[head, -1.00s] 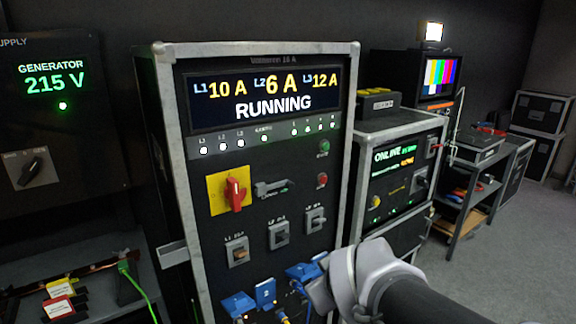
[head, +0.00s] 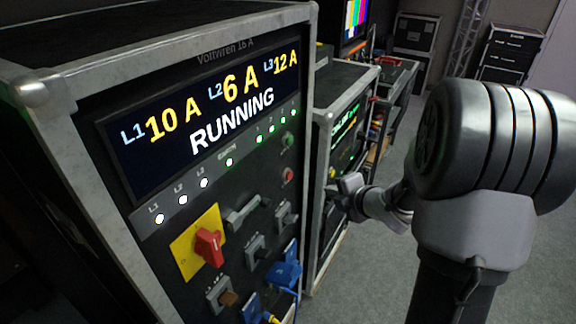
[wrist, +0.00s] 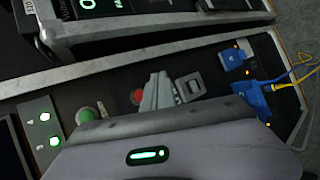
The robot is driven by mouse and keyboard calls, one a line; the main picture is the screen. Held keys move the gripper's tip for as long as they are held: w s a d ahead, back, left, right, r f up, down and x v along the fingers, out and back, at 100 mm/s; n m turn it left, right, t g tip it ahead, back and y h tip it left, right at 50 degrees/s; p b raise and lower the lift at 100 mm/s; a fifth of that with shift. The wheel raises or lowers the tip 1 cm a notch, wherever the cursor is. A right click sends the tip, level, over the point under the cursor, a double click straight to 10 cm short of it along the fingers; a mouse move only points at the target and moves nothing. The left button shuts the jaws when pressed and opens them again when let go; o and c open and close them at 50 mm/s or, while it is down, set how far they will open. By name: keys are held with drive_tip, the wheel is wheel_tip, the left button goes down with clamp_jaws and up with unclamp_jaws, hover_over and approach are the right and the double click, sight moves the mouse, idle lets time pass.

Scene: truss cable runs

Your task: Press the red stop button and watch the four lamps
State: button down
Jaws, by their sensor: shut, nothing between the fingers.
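The red stop button (head: 288,175) sits on the right side of the distribution panel, below a green button (head: 288,140). In the wrist view the red button (wrist: 136,97) shows just left of my fingertips, partly hidden. A row of four small lamps (head: 271,128) above is lit green; two green lamps (wrist: 45,116) show in the wrist view. The display (head: 215,115) reads RUNNING, with 10 A, 6 A and 12 A. My gripper (head: 338,187) is shut and empty, right of the red button and apart from it in the head view.
A red rotary switch (head: 209,247) on a yellow plate, a grey lever (head: 243,213) and breaker switches sit lower on the panel. Blue connectors (head: 286,272) with cables stick out below. A second cabinet (head: 350,105) stands behind my gripper. Grey floor is open at right.

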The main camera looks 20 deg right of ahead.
sight(290, 176)
drive_tip(key=shift+s, duration=0.2)
drive_tip(key=w+a+b, duration=0.1)
drive_tip(key=w+a, duration=0.4)
drive_tip(key=w, duration=0.2)
drive_tip(key=shift+a, duration=0.2)
drive_tip(key=shift+w+a+b, duration=0.1)
drive_tip(key=shift+w+b, duration=0.1)
drive_tip(key=shift+b, duration=0.15)
idle(1.6)
drive_tip(key=shift+w+a, duration=0.2)
drive_tip(key=shift+w+a, duration=0.2)
drive_tip(key=shift+w, duration=0.1)
idle(0.7)
idle(0.3)
drive_tip(key=shift+s+d, duration=0.5)
drive_tip(key=shift+s, duration=0.15)
